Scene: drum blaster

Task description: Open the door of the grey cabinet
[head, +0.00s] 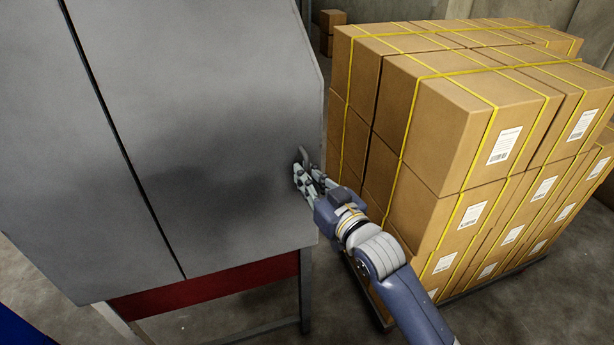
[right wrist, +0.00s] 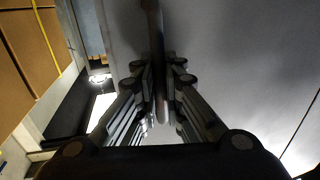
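The grey cabinet (head: 85,190) stands at the left in the head view. Its door (head: 220,90) is the wide panel right of a dark slanting seam and looks flush with the front. A small handle (head: 304,153) sits near the door's right edge. My right gripper (head: 301,172) is at this handle, its arm reaching up from the lower right. In the right wrist view the handle (right wrist: 153,35) runs between the two fingers (right wrist: 160,85), which are close together on it. The fingers hide part of the handle. My left gripper is not in view.
A tall stack of cardboard boxes (head: 450,110) with yellow straps stands on a pallet just right of the cabinet and my right arm. The cabinet rests on legs (head: 305,290) with a red panel (head: 205,288) beneath. Bare concrete floor shows at the bottom.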

